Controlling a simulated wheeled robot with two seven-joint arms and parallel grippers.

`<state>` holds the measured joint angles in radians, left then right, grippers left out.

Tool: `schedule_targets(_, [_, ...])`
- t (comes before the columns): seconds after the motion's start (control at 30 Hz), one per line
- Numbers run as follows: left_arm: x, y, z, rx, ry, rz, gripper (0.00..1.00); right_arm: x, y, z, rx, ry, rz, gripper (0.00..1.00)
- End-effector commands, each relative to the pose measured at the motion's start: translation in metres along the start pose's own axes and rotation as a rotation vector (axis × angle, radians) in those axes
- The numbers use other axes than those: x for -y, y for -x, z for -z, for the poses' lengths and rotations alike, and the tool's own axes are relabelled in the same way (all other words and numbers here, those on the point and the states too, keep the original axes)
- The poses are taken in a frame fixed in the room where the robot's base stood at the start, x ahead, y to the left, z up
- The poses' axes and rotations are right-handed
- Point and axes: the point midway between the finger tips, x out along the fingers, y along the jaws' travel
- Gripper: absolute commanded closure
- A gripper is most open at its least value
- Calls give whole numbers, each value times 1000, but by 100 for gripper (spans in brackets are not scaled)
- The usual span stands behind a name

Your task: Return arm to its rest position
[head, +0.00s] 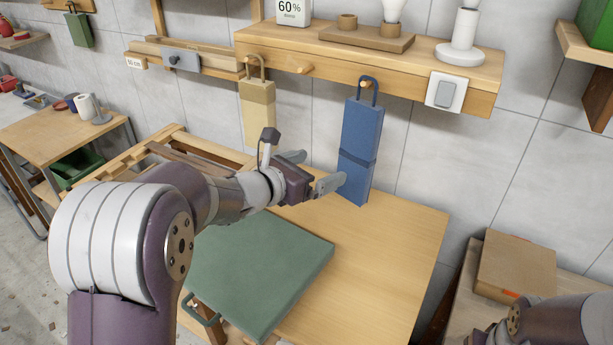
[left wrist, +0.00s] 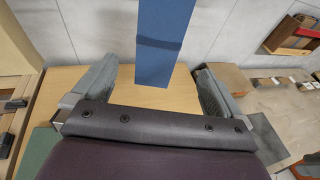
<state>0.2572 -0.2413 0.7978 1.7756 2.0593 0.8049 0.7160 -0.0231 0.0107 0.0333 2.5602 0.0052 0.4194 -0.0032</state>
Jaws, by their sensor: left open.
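My left gripper (head: 314,171) is open over the wooden table, its fingers spread and empty. It also shows in the left wrist view (left wrist: 155,92), with one finger on each side. A blue hanging case (head: 361,140) hangs by its loop from a peg on the wall shelf, just beyond the left gripper. In the left wrist view the blue case (left wrist: 164,45) stands between the two fingers, and no finger is seen closed on it. Part of my right arm shows at the lower right of the head view; its fingers are not clearly seen.
A beige case (head: 258,108) hangs left of the blue one. The wooden shelf (head: 380,72) above carries a lamp and small items. A green flat case (head: 262,272) lies on the table (head: 400,235). A cardboard box (head: 514,266) stands at the right.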

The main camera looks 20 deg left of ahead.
Motion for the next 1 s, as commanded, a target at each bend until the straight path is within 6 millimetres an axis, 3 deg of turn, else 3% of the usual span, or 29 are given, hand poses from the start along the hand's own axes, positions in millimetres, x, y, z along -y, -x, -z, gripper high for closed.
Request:
schedule_targets(0.13, [0, 24, 0, 1, 0, -2, 0, 0, -4, 0, 0, 0, 0, 57])
schedule_targets(0.37, [-1, 32, 2, -10, -43, -4, 0, 0, -4, 0, 0, 0, 0, 57])
schedule_targets(0.47, [16, 39, 43, -175, -316, 87, 0, 0, -4, 0, 0, 0, 0, 57])
schedule_targets(0.53, [37, 57, 86, -343, -616, 242, 0, 0, -4, 0, 0, 0, 0, 57])
schedule_targets(0.6, [59, 83, 131, -492, -973, 479, 0, 0, -4, 0, 0, 0, 0, 57])
schedule_targets(0.7, [74, 125, 177, -597, -1477, 861, 0, 0, -4, 0, 0, 0, 0, 57])
schedule_targets(0.83, [77, 160, 205, -555, -1995, 1301, 0, 0, -4, 0, 0, 0, 0, 57])
schedule_targets(0.9, [79, 168, 210, -496, -2173, 1466, 0, 0, -4, 0, 0, 0, 0, 57])
schedule_targets(1.0, [90, 168, 212, -421, -2282, 1585, 0, 0, -4, 0, 0, 0, 0, 57])
